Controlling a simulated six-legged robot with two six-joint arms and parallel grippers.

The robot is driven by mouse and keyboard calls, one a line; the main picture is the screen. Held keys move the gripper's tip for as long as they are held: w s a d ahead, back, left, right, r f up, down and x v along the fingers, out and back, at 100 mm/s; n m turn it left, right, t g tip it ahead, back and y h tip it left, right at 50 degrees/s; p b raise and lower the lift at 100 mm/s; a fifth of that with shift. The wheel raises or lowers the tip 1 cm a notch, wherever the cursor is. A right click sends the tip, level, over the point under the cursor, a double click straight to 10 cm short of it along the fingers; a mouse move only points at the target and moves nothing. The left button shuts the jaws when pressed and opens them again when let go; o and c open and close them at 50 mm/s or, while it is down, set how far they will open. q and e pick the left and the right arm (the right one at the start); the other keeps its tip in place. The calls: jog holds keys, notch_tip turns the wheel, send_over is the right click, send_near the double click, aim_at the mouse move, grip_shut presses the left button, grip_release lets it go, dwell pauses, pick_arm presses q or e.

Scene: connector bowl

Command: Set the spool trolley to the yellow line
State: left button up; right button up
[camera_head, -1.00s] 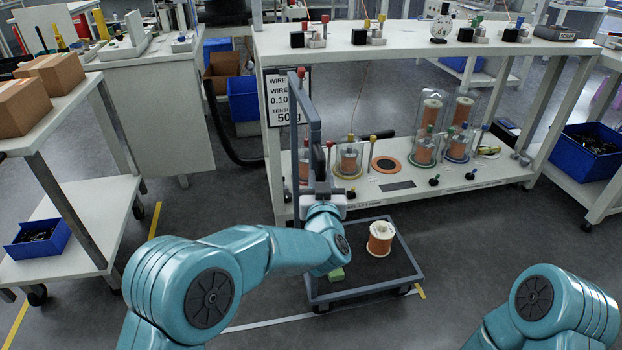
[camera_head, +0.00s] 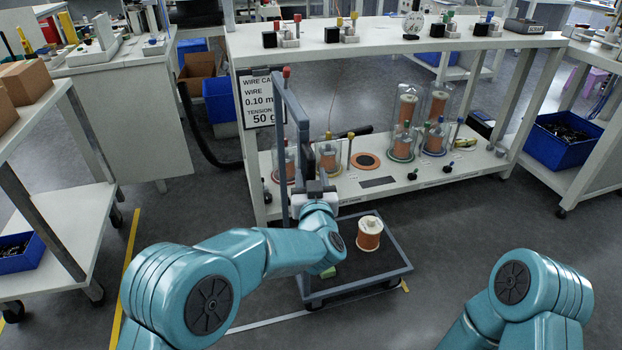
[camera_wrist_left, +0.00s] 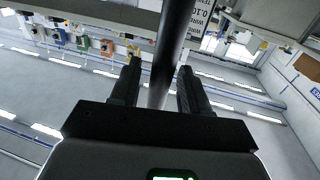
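The spool trolley (camera_head: 388,280) is a low grey-framed cart with a dark deck, standing on the floor in front of the white shelf unit. A copper-coloured spool (camera_head: 369,235) stands upright on the deck. Its tall grey handle (camera_head: 291,105) rises at the left end. My left gripper (camera_head: 316,190) is at the handle's near post; in the left wrist view the dark post (camera_wrist_left: 166,70) runs between the two fingers (camera_wrist_left: 160,68). A yellow floor line (camera_head: 128,262) lies left of the trolley. My right gripper is out of view.
The white shelf unit (camera_head: 400,45) stands close behind the trolley, with spools under clear covers on its lower shelf. A white side cart (camera_head: 75,215) stands at the left. A white floor line (camera_head: 268,322) and a short yellow mark (camera_head: 405,286) lie near the trolley's front.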

pick_arm(q)
jog(key=shift+f, duration=0.1)
jog(key=s+d+p, duration=0.1)
jog(key=s, duration=1.5)
jog(key=shift+s+d+p, duration=0.15)
jog(key=shift+p, duration=0.15)
